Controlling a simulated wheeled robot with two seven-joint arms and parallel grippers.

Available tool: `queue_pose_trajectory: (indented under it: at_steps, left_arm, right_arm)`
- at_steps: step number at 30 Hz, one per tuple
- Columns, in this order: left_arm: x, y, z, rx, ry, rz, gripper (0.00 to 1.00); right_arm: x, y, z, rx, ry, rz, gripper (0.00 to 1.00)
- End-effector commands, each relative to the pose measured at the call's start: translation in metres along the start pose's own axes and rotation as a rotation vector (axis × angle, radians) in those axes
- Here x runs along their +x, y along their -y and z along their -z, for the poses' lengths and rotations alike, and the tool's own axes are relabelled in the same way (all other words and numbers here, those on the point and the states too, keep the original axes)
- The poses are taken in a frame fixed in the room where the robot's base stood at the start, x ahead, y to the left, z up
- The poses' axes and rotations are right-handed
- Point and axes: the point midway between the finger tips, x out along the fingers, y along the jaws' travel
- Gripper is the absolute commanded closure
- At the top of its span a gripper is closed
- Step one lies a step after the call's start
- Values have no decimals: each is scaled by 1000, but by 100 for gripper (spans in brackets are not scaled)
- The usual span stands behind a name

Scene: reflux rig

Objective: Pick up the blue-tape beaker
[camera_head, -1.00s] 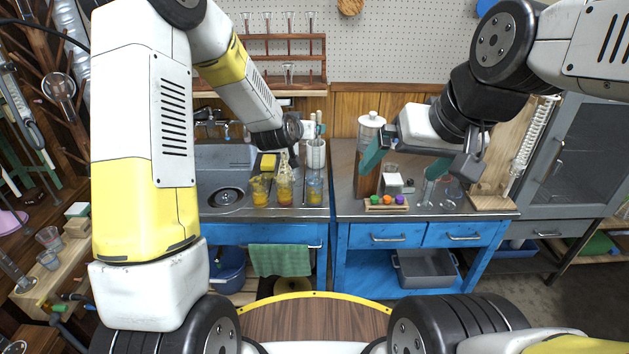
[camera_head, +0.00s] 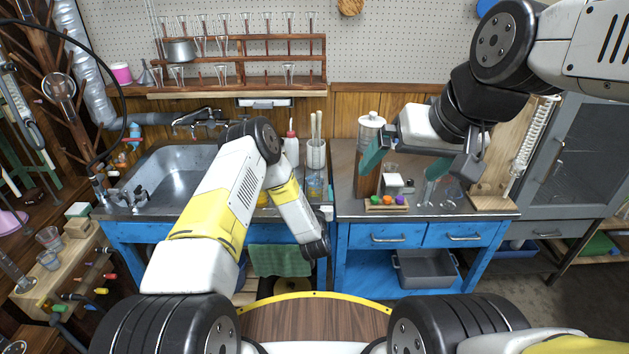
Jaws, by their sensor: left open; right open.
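The blue-tape beaker (camera_head: 315,186) is a small clear glass at the front of the counter, right of the sink and just below the white utensil holder. The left gripper's fingers do not show. My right gripper (camera_head: 399,181) is open, its teal fingers wide apart above the right counter, well right of the beaker, with nothing held.
The sink (camera_head: 178,182) lies left. A white utensil holder (camera_head: 316,155) and a white bottle (camera_head: 291,150) stand behind the beaker. A rack of coloured stoppers (camera_head: 387,203) and a small white-filled beaker (camera_head: 392,181) sit near my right gripper. A gap separates the two counters.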

Motion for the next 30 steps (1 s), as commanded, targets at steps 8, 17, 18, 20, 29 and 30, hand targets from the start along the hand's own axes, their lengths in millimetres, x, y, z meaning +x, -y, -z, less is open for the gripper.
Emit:
queue_pose_trajectory:
  at_steps: [8, 17, 18, 20, 29, 30]
  left_arm:
    - [40, 2, 0, -1, 0, 1, 19]
    - [54, 1, 0, 0, 2, -2, 19]
    - [54, 1, 0, -1, 2, -2, 19]
    - [54, 1, 0, -1, 2, -2, 23]
    - [54, 1, 0, 0, 2, -2, 82]
    - [54, 1, 0, 0, 2, -2, 90]
  right_arm:
    - [0, 0, 0, 0, 0, 0, 0]
    - [0, 0, 0, 0, 0, 0, 0]
    - [0, 0, 0, 0, 0, 0, 0]
    - [0, 0, 0, 0, 0, 0, 0]
    - [0, 0, 0, 0, 0, 0, 0]
    - [0, 0, 0, 0, 0, 0, 0]
